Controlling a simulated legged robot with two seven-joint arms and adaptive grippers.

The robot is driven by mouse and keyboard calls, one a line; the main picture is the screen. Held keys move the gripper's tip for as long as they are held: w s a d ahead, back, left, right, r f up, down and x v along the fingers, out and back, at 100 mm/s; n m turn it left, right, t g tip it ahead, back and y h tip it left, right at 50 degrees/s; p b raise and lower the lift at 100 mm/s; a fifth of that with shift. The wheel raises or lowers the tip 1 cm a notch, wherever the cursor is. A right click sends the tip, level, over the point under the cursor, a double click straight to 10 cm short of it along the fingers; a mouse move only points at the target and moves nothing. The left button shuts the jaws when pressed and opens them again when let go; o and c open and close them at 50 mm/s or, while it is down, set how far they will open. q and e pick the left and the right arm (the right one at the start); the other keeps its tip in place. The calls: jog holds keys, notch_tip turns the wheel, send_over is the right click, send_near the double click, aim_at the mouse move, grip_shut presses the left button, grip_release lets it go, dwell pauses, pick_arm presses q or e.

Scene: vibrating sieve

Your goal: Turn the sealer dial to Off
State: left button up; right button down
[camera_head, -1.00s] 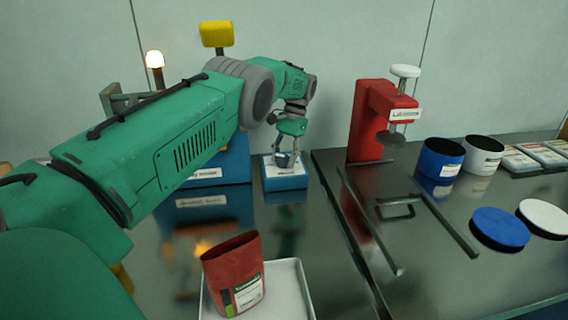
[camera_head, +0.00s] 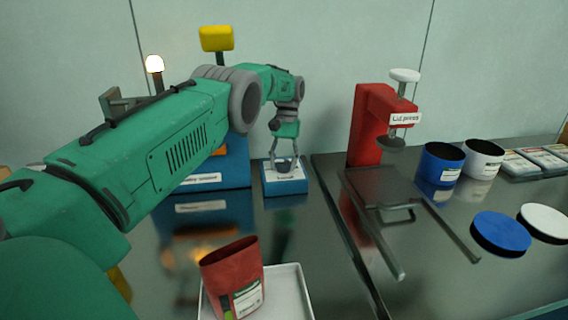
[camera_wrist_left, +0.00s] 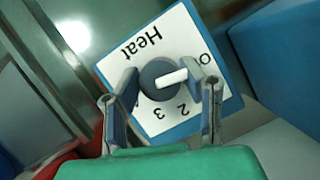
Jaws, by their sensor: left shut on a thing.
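The sealer's heat control is a small blue box with a white top (camera_head: 271,184) on the bench at the back centre. Its dark round dial shows in the left wrist view (camera_wrist_left: 154,92) with a white pointer bar. "Heat", "2", "3" and a partly hidden "O" mark surround it. The pointer aims right, between the "O" and the "2"; a finger hides the marks there. My left gripper (camera_head: 284,166) reaches down over the box. In the left wrist view its fingers (camera_wrist_left: 166,84) are shut on the dial from both sides. My right gripper is out of view.
A larger blue machine (camera_head: 228,165) stands left of the dial box, partly behind my arm. A red lid press (camera_head: 367,125) stands to the right. A red pouch (camera_head: 232,280) stands in a white tray (camera_head: 292,290) in front. Blue and white cans and lids are at right.

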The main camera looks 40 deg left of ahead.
pick_arm(q)
jog(key=shift+w+r, duration=0.1)
jog(key=shift+w, duration=0.05)
jog(key=o, duration=1.1)
jog(key=shift+o, duration=0.2)
jog(key=shift+w+a+f, duration=0.1)
jog(key=shift+f, duration=0.1)
